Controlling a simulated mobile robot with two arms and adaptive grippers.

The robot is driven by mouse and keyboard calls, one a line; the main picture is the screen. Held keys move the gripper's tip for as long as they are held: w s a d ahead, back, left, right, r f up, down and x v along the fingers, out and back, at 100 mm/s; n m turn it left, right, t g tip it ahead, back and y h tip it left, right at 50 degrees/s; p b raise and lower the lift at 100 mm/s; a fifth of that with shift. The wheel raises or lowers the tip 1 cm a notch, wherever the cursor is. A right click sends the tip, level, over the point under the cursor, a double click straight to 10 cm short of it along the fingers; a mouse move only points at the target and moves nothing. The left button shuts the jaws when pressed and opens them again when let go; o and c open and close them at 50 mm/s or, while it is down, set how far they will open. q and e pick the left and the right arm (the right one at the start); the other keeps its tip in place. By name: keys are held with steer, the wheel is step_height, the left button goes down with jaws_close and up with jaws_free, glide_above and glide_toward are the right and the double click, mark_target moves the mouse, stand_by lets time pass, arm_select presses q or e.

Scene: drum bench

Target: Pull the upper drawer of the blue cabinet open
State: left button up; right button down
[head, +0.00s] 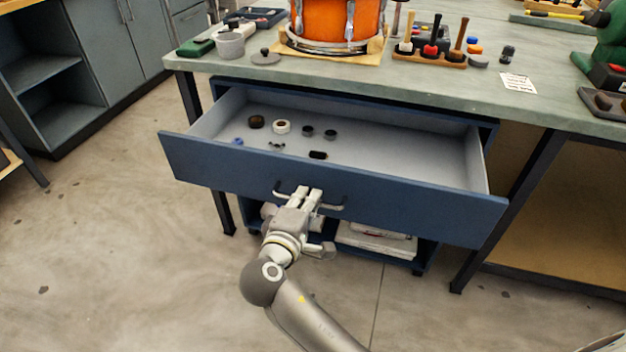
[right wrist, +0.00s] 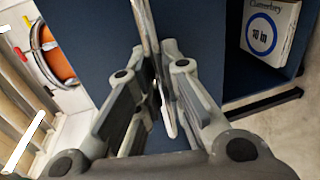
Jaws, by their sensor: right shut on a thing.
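The blue cabinet (head: 429,250) stands under the workbench. Its upper drawer (head: 420,208) is pulled well out, with its inside showing. The drawer's bar handle (head: 332,206) is on the middle of the front panel. My right gripper (head: 311,193) is at the handle and shut on it; its fingers hide the handle's middle. In the right wrist view the handle (right wrist: 150,30) runs between the closed fingers, close to the blue drawer front (right wrist: 190,25). My left gripper is not in view.
Several small round parts, including a white ring (head: 281,127), lie in the drawer. The bench top (head: 440,88) above carries an orange drum (head: 336,20) and a mallet rack (head: 430,58). A white box (head: 375,240) lies in the open space below the drawer. The floor in front is clear.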

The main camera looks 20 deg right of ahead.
steer(key=v, duration=0.3)
steer(key=shift+f, duration=0.35)
steer(key=c, duration=1.8)
jaws_free()
steer(key=shift+v, duration=4.1)
